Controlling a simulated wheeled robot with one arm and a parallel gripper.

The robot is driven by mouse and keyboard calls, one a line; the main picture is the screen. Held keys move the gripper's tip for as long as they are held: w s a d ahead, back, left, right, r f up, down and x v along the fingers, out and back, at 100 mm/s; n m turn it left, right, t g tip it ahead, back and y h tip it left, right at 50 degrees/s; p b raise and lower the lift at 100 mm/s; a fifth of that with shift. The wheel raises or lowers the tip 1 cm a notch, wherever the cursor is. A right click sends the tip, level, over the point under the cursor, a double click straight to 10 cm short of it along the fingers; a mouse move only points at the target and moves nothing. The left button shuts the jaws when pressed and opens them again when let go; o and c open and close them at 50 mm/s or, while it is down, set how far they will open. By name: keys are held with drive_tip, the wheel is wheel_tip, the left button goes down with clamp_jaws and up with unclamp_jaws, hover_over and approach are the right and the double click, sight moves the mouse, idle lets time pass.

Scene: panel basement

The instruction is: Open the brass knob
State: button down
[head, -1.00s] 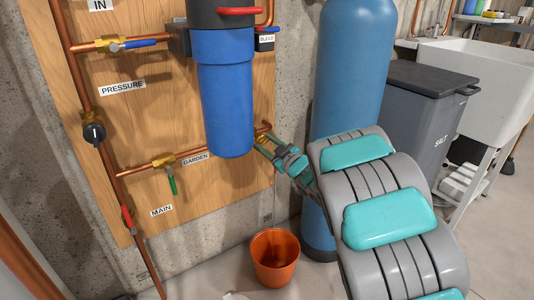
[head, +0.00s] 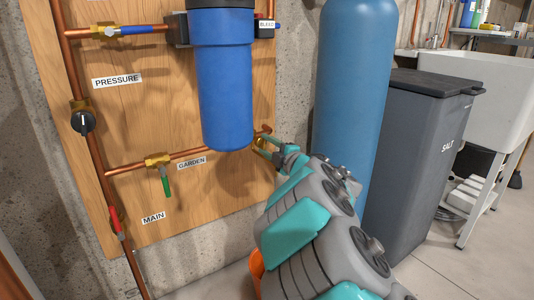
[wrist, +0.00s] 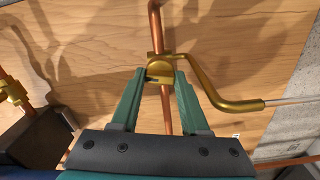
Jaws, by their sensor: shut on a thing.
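The brass knob (wrist: 160,70) sits on a brass tap on the copper pipe, at the plywood's lower right. In the wrist view it is between the green fingertips of my gripper (wrist: 161,76), which is shut on it. In the head view my gripper (head: 266,147) reaches the tap (head: 259,141) just right of the blue filter housing; the fingers hide part of it. A curved brass spout (wrist: 222,98) runs to the right in the wrist view. A thin pale streak (wrist: 290,102) extends from its end.
The blue filter housing (head: 224,95) hangs close left of my gripper. A tall blue tank (head: 350,100) stands close right. My arm mostly hides an orange bucket (head: 257,268). The GARDEN valve (head: 160,162) and a grey SALT bin (head: 420,150) are farther off.

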drive_tip(key=shift+f+n+b, duration=0.1)
drive_tip(key=shift+n+b, duration=0.25)
drive_tip(key=shift+n, duration=0.25)
drive_tip(key=shift+c, duration=2)
unclamp_jaws()
